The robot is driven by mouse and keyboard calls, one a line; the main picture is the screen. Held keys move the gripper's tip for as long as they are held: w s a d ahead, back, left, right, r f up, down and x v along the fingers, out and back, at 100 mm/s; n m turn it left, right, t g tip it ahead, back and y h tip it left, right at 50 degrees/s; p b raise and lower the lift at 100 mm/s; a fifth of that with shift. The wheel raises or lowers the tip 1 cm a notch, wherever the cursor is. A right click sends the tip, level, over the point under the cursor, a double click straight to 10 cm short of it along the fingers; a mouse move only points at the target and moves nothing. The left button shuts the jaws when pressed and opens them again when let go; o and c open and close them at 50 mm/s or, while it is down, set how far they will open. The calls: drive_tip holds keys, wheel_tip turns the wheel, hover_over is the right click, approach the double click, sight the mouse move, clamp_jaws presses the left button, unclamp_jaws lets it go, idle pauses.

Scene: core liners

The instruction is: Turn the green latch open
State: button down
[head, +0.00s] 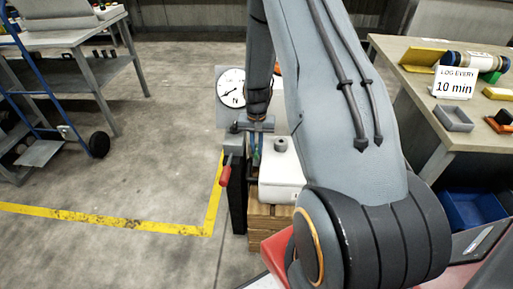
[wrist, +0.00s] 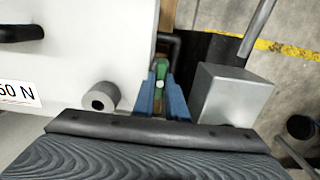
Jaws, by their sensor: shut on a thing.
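The green latch (wrist: 161,70) shows in the wrist view between the two blue fingertips of my gripper (wrist: 161,90), beside the edge of a white box. My gripper is shut on the latch, with a small pale round end showing between the fingers. In the head view, my gripper (head: 254,150) points down beside the white box (head: 282,178). The latch is mostly hidden there by my gripper and arm, so its angle is hard to tell.
A round dial (head: 232,88) stands behind my gripper. A red-handled lever (head: 225,170) and dark post (head: 237,195) are close on the left. Wooden blocks (head: 268,222) lie under the box.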

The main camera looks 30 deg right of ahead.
sight(257, 149)
drive_tip(key=c, duration=1.8)
unclamp_jaws()
drive_tip(key=shift+o, duration=0.2)
wheel_tip(257, 149, up, 6)
drive_tip(key=shift+r, duration=0.25)
drive_tip(key=shift+r+b, duration=0.3)
drive_tip(key=shift+r, duration=0.35)
drive_tip(key=shift+r, duration=0.15)
drive_tip(key=s+a+r+n+p, duration=0.1)
drive_tip(key=s+a+r+n, duration=0.2)
drive_tip(key=s+a+r, duration=0.5)
drive_tip(key=s+a+r+n+p, duration=0.1)
drive_tip(key=s+a+r+n, duration=0.3)
drive_tip(key=s+a+r, duration=0.5)
drive_tip(key=s+r, duration=0.1)
drive_tip(key=s, duration=0.5)
drive_tip(key=shift+r, duration=0.2)
